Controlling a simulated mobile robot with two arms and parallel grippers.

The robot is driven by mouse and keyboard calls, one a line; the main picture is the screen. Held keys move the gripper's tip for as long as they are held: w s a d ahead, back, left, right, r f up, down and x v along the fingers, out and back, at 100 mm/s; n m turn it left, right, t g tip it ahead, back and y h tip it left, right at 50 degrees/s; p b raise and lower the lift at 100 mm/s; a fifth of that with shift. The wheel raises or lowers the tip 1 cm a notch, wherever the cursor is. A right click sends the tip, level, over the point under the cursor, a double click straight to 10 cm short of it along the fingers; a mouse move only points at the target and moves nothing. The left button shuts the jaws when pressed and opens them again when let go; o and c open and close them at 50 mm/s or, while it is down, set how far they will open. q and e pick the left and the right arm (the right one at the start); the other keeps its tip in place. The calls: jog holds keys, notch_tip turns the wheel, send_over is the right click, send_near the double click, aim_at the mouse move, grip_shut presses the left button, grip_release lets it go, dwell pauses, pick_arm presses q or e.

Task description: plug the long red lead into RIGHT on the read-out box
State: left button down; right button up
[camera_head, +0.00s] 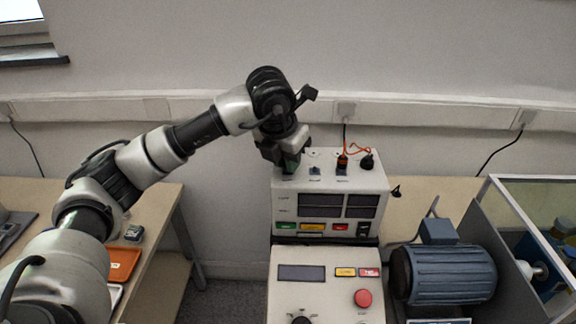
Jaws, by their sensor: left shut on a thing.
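The read-out box (326,206) is pale grey, with dark display windows and coloured labels on its front. I cannot tell if that thing touches the box. An orange-red lead (359,149) loops at the back right of the top, beside a dark plug (343,161) and a black knob-like part (367,161). The lettering at the sockets is too small to read.
The control unit (326,270) in front has a red button (362,298). A blue motor (446,274) stands to the right, beside a clear-panelled enclosure (520,205). An orange tray (123,263) lies on the left table. A floor gap separates that table from the box.

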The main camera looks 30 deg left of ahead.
dwell(0.3)
pick_arm(q)
jog(key=shift+n+y, duration=0.3)
jog(key=shift+n, duration=0.7)
jog(key=shift+n+y+b, duration=0.3)
jog(key=shift+n+b, duration=0.05)
jog(key=shift+n, duration=0.65)
jog(key=shift+d+r, duration=0.1)
jog(key=shift+r, duration=0.65)
jog(key=shift+r, duration=0.15)
jog(key=shift+r+p, duration=1.1)
jog(key=shift+r, duration=0.55)
jog(key=shift+w, duration=0.1)
